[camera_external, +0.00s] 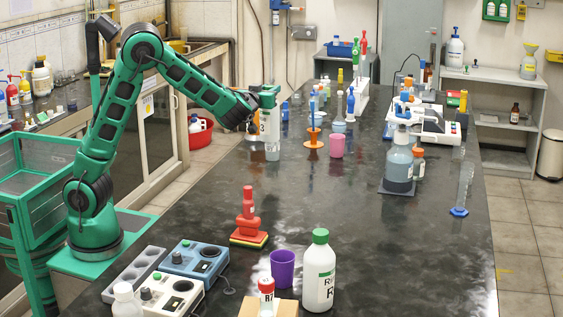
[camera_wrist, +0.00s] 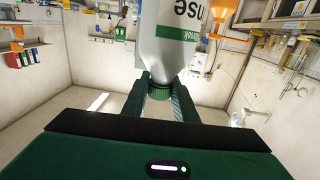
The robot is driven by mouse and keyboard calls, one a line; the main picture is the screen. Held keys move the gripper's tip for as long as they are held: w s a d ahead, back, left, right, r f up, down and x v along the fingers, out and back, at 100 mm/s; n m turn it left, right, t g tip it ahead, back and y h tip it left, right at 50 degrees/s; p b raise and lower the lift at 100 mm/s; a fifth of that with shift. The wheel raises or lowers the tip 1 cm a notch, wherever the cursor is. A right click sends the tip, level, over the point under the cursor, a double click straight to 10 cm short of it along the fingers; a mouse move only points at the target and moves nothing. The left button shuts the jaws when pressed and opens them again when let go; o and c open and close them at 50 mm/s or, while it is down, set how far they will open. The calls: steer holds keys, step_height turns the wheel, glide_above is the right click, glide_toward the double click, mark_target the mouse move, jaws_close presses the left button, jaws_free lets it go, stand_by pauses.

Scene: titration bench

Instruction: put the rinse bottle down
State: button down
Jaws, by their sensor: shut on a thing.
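My gripper (camera_external: 268,95) is above the far left part of the dark bench. It is shut on the green cap of the rinse bottle (camera_external: 272,143), which hangs upright below it. The bottle's base is close to the bench top; I cannot tell whether it touches. In the wrist view the bottle (camera_wrist: 172,38) is grey-white with a green label band and the letters "nse". There, its green cap sits between the two fingers of my gripper (camera_wrist: 162,93).
The dark bench (camera_external: 350,220) has clear room at its middle. A pink cup (camera_external: 336,146) and an orange stand (camera_external: 313,142) are right of the held bottle. A white green-capped bottle (camera_external: 319,275) and a purple cup (camera_external: 283,268) stand in front. A red bin (camera_external: 200,133) is beyond the left edge.

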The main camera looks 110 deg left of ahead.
steer(key=s+a+g, duration=0.1)
steer(key=s+a, duration=0.3)
steer(key=s, duration=0.1)
steer(key=w+d+f, duration=0.4)
steer(key=w+f, duration=0.6)
steer(key=w, duration=0.1)
steer(key=shift+d+f+n, duration=0.3)
steer(key=shift+n, duration=0.1)
steer(key=shift+f, duration=0.1)
steer(key=c, duration=1.4)
jaws_free()
steer(key=shift+c, duration=0.2)
